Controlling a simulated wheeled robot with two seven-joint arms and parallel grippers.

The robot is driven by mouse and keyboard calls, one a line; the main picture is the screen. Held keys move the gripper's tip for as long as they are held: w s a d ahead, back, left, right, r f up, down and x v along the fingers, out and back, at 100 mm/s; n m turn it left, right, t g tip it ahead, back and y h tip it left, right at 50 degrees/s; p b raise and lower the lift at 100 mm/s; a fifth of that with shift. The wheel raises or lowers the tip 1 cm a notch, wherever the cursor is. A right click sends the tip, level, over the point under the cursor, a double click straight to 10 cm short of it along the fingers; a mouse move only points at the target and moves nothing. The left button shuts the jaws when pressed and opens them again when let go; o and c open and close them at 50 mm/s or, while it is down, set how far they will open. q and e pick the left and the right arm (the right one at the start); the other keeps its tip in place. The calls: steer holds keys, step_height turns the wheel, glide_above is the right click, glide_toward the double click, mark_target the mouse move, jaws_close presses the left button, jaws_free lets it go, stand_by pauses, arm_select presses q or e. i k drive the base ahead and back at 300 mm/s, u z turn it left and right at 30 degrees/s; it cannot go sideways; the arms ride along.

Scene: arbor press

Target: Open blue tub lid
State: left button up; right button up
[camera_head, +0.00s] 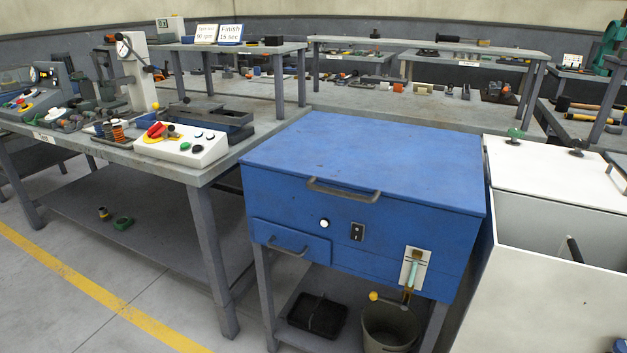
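The blue tub (280,207) is a box on grey legs in the middle of the camera_head view. Its flat blue lid (370,150) lies shut on top. A dark bar handle (343,190) is fixed at the lid's front edge. The front panel has a white round button (323,223), a black switch (357,231) and a small drawer (288,242) with its own handle. A plate with a teal-handled tap or lever (414,268) is at the lower right of the front. Neither of my grippers is in view.
A grey workbench (150,162) with a white control box (181,144) and presses stands close on the left. A white cabinet (555,170) with an open-looking section stands close on the right. A bucket (388,328) and black tray (317,314) sit below the tub. Floor at front left is clear.

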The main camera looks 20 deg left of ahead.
mark_target(443, 169)
steer(key=k, duration=0.6)
steer(key=u, duration=0.3)
steer(key=i, duration=1.1)
steer(key=u, duration=0.7)
